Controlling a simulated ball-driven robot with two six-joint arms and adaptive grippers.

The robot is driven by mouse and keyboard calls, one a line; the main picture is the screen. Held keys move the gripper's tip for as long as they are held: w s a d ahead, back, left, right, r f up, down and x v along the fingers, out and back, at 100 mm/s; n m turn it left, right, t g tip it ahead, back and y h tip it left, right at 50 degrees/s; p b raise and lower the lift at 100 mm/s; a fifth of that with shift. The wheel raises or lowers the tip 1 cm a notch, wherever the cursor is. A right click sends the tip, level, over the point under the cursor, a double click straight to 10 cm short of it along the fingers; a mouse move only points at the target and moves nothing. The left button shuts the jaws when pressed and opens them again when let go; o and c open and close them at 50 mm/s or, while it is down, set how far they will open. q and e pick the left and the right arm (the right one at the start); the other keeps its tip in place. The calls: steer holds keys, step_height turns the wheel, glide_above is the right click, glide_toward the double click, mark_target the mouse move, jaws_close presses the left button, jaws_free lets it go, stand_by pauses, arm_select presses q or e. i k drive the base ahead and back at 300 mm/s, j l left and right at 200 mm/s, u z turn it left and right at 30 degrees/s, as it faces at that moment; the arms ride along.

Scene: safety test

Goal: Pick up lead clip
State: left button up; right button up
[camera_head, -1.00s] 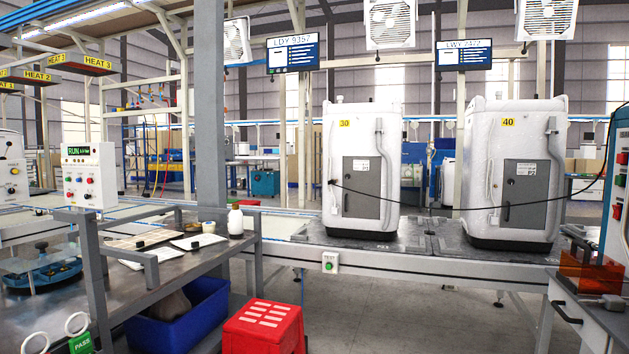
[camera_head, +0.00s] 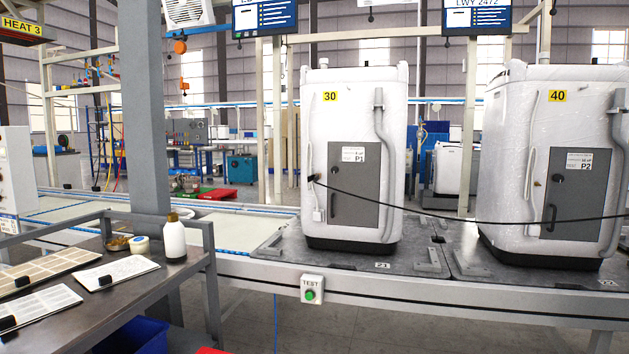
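A dark clip (camera_head: 313,179) sits at the left end of a black cable (camera_head: 430,212), on the front of the white unit marked 30 (camera_head: 352,112). The cable sags to the right across the white unit marked 40 (camera_head: 560,112) and leaves the picture at the right edge. Neither of my grippers shows in this view.
Both units stand on dark pallets (camera_head: 285,243) on a conveyor line. A TEST box with a green button (camera_head: 312,290) hangs on its front rail. At left, a railed metal bench (camera_head: 120,308) holds a white bottle (camera_head: 174,238) and sheets. A blue bin (camera_head: 140,336) is below.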

mark_target(316, 176)
steer(key=z, duration=1.8)
steer(key=u, duration=0.65)
steer(key=i+j+u, duration=0.1)
steer(key=i+u, duration=0.9)
steer(key=i+l+u, duration=0.15)
steer(key=i+l, duration=0.2)
steer(key=i, duration=0.3)
steer(key=i+l+u, duration=0.1)
steer(key=i+l, duration=0.35)
steer(key=i, duration=0.2)
steer(key=i+l+u, duration=0.15)
steer(key=i+l, duration=0.35)
steer(key=i, duration=0.15)
